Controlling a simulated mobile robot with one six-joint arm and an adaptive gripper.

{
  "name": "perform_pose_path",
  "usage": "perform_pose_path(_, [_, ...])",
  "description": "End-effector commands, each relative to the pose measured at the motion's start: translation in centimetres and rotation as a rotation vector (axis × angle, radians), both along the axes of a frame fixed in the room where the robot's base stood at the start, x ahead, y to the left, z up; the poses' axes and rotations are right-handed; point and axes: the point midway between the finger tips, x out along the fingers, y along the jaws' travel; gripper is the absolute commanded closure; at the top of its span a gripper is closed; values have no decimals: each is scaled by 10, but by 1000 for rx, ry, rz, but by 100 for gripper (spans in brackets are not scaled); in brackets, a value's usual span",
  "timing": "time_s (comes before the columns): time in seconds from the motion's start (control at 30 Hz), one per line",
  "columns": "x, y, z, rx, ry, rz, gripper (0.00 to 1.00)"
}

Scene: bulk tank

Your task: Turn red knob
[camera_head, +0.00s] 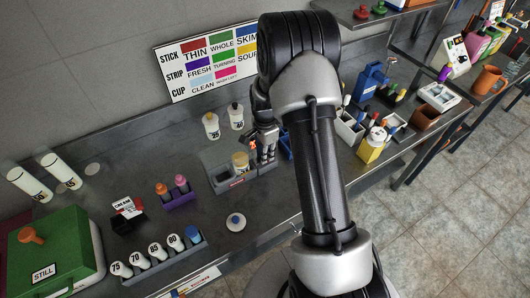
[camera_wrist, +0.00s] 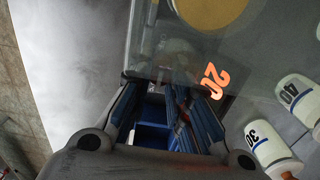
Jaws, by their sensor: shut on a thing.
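My gripper (camera_head: 266,155) points down over the counter, beside a grey tray holding a yellow-topped jar. In the wrist view, my gripper (camera_wrist: 168,125) is closed around a clear, see-through container (camera_wrist: 178,60) with an orange "20" on it. A small orange patch also shows at my gripper in the head view; the rest of the container is hard to make out there. An orange-red knob (camera_head: 31,235) sits on top of the green box (camera_head: 75,245) at the far left, well away from my gripper. A small red knob-like thing (camera_head: 361,12) is on the upper right shelf.
Two white bottles (camera_head: 211,126) stand behind the grey tray (camera_head: 222,180). A rack of numbered white-capped pieces (camera_head: 160,262), a purple holder (camera_head: 178,197) and a round white lid (camera_head: 236,222) are left of my arm. A yellow container (camera_head: 372,148) is at right.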

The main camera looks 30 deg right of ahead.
Motion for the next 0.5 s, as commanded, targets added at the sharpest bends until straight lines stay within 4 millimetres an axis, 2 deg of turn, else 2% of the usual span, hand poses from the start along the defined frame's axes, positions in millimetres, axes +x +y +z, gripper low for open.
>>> perform_pose_path(0.17, [1, 0, 1, 0, -3, -1, 100])
perform_pose_path(0.2, [1, 0, 1, 0, -3, -1, 81])
perform_pose_path(0.33, [1, 0, 1, 0, -2, 0, 72])
perform_pose_path(0.5, [0, 0, 0, 0, -1, 0, 72])
